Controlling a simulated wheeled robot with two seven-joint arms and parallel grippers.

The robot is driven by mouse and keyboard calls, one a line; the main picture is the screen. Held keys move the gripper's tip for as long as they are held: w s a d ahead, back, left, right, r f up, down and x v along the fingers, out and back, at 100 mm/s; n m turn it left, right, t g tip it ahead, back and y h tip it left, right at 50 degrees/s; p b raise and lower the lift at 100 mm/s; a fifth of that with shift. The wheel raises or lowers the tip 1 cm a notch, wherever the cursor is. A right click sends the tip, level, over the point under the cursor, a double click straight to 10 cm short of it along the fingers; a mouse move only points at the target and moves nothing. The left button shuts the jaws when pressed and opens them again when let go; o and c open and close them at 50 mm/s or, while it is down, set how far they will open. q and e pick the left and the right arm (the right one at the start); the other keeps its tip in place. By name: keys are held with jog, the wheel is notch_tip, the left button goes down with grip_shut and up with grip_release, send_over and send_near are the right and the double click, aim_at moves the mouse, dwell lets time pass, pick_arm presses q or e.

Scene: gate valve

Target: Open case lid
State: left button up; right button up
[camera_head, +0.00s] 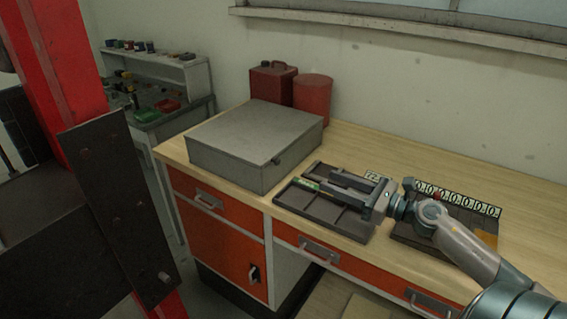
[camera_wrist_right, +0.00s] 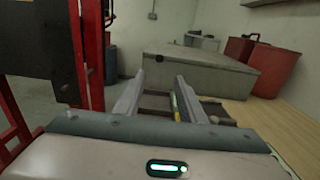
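A grey metal case (camera_head: 255,135) sits on the wooden workbench with its lid shut. A small dark latch or knob shows on its right side near the front corner. The case also shows ahead in the right wrist view (camera_wrist_right: 205,72). My right gripper (camera_head: 325,179) is open and empty, above a dark tray (camera_head: 335,215), to the right of the case and apart from it. In the right wrist view its two fingers (camera_wrist_right: 160,85) are spread and point toward the case. My left gripper is not in view.
A red canister (camera_head: 271,84) and a red bucket (camera_head: 313,98) stand behind the case. A second dark tray (camera_head: 440,245) and a numbered strip (camera_head: 458,199) lie at right. A red post (camera_head: 62,80) with a dark plate stands at left. Bare wood (camera_head: 370,150) lies behind the trays.

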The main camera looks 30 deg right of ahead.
aim_at(279, 161)
jog(key=p+x, duration=0.6)
jog(key=x, duration=0.9)
jog(key=shift+w+a+r, duration=0.1)
jog(key=shift+w+r, duration=0.05)
jog(key=shift+w+a+p, duration=0.2)
jog(key=shift+w+p, duration=0.1)
jog(key=shift+w, duration=0.25)
grip_shut()
